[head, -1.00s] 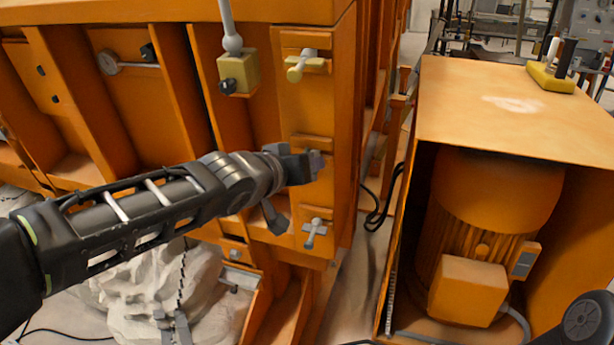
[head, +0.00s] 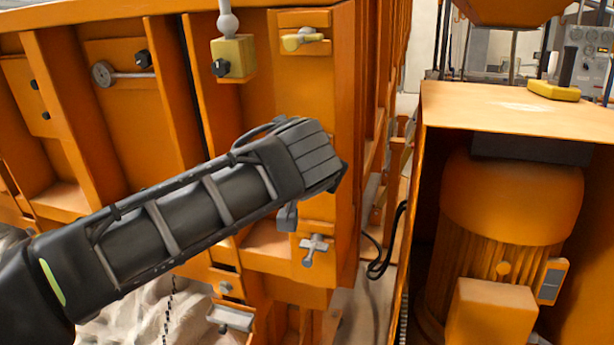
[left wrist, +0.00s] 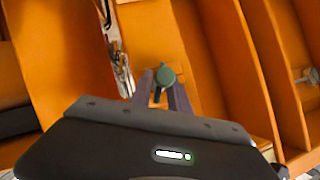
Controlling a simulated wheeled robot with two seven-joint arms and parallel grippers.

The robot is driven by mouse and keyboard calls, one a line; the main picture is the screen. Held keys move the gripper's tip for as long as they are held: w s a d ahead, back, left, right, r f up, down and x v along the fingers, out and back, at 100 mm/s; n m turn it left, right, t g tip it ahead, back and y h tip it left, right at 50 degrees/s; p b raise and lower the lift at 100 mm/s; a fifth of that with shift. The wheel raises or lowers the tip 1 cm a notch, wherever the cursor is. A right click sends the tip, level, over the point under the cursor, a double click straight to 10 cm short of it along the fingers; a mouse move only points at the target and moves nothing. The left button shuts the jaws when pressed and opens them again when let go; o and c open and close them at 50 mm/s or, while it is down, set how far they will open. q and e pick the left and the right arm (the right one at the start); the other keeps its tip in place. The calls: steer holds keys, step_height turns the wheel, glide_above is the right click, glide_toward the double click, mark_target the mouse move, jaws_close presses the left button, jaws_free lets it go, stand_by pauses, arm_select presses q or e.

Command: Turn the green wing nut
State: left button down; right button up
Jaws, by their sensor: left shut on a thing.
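The green wing nut (left wrist: 165,75) shows in the left wrist view as a dark green round hub with a wing pointing down. My left gripper (left wrist: 162,84) has its two fingers on either side of that lower wing and is shut on it. In the head view my left arm reaches across the orange frame, and its wrist hides the green nut and most of the gripper. My right gripper is in neither current view.
A yellow wing nut (head: 303,39) sits above my left wrist on the orange frame (head: 345,120), and a grey one (head: 315,249) sits below. A yellow block with a black knob (head: 233,57) is at upper left. An orange motor housing (head: 515,112) stands at right.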

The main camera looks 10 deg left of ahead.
arm_select(q)
steer(key=shift+d+f+m+t+y+b, duration=0.1)
steer(key=shift+m+t+y+b, duration=0.45)
steer(key=shift+m+y+b, duration=0.95)
steer(key=shift+d+f+m+t+y+b, duration=0.1)
steer(key=shift+m+t+y+b, duration=0.45)
steer(key=shift+m+y+b, duration=0.8)
steer(key=shift+r+y, duration=0.1)
steer(key=shift+y, duration=0.25)
steer(key=c, duration=1.3)
jaws_free()
steer(key=shift+w, duration=0.1)
steer(key=shift+o, duration=0.2)
